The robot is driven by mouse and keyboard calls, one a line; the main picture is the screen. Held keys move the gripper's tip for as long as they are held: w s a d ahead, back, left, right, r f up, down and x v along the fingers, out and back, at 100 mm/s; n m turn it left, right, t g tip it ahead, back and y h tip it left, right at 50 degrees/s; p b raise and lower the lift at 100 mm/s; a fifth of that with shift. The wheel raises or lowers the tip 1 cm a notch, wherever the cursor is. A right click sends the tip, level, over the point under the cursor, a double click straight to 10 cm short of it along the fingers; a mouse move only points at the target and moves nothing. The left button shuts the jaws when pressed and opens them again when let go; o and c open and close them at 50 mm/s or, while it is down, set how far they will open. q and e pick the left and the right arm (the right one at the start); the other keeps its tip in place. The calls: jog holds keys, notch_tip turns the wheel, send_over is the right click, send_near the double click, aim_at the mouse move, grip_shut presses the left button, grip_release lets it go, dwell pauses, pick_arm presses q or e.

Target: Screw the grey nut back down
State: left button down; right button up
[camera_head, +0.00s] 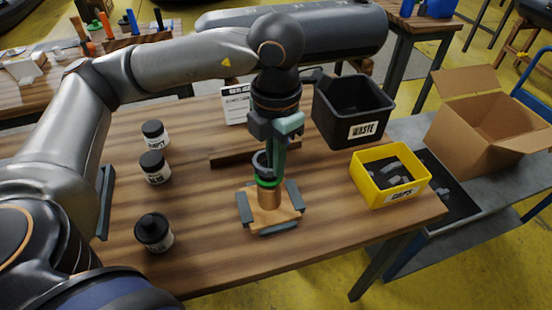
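My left gripper (275,168) reaches down over the middle of the wooden table, fingers pointing at a small upright assembly. A dark grey ring-shaped part (260,162), which looks like the grey nut, shows beside the fingers, partly hidden by them. Below it are a bright green ring (267,182) and a copper-coloured cylinder (269,198). The cylinder stands on a wooden block (272,218) with grey jaws around it. The fingers overlap in this view, so whether they grip the nut cannot be told. My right gripper is not in view.
A black waste bin (350,108) and a yellow parts bin (376,196) with grey pieces stand to the right. Several black-lidded jars (155,168) stand to the left. A white card (235,104) and a wooden strip (230,157) are behind the assembly. The table front is clear.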

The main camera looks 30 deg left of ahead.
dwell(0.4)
pick_arm(q)
jog(key=c, duration=1)
grip_release()
notch_tip(320, 180, up, 9)
jog(key=p, duration=0.5)
jog(key=shift+p, duration=0.3)
jog(key=shift+d, duration=0.1)
